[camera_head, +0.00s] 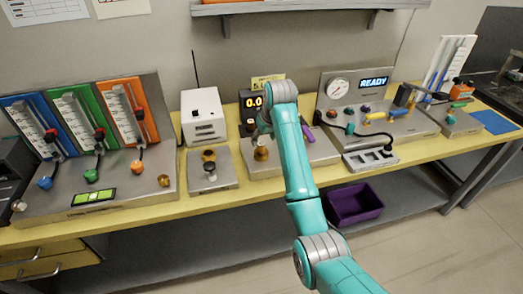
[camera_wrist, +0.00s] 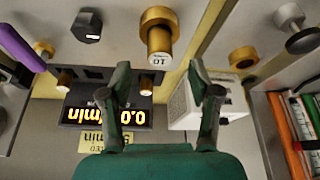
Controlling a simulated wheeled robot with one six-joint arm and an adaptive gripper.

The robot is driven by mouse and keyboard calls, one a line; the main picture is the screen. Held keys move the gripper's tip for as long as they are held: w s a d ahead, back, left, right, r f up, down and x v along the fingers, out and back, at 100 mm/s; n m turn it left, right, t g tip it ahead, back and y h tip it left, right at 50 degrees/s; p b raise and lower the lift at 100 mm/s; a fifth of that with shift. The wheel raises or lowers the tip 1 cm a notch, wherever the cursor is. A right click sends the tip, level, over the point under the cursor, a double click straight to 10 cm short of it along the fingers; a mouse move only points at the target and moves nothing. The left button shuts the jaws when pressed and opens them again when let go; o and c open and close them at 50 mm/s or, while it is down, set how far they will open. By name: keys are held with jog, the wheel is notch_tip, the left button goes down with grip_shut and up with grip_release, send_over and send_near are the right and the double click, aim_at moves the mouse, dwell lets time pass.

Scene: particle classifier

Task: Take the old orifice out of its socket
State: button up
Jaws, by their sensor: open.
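A brass cylinder with a white end marked "10" (camera_wrist: 159,45) stands in a brass ring on a metal panel in the wrist view; it looks like the old orifice. In the head view a brass piece (camera_head: 261,153) shows on the middle station, just below the end of my arm. My gripper (camera_wrist: 162,85) is open, with its two dark green fingers apart and nothing between them. The brass cylinder lies beyond the fingertips, roughly in line with the gap. The fingers do not appear to touch it.
A display reading 0.0 (camera_wrist: 108,115) and a white box (camera_wrist: 205,103) lie close by the fingers. Another brass piece (camera_wrist: 243,57) sits on the neighbouring plate. A purple handle (camera_wrist: 22,48) is at the left. A purple bin (camera_head: 354,204) stands below the bench.

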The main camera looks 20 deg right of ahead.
aim_at(262, 144)
jog(key=shift+x, duration=3.05)
grip_shut()
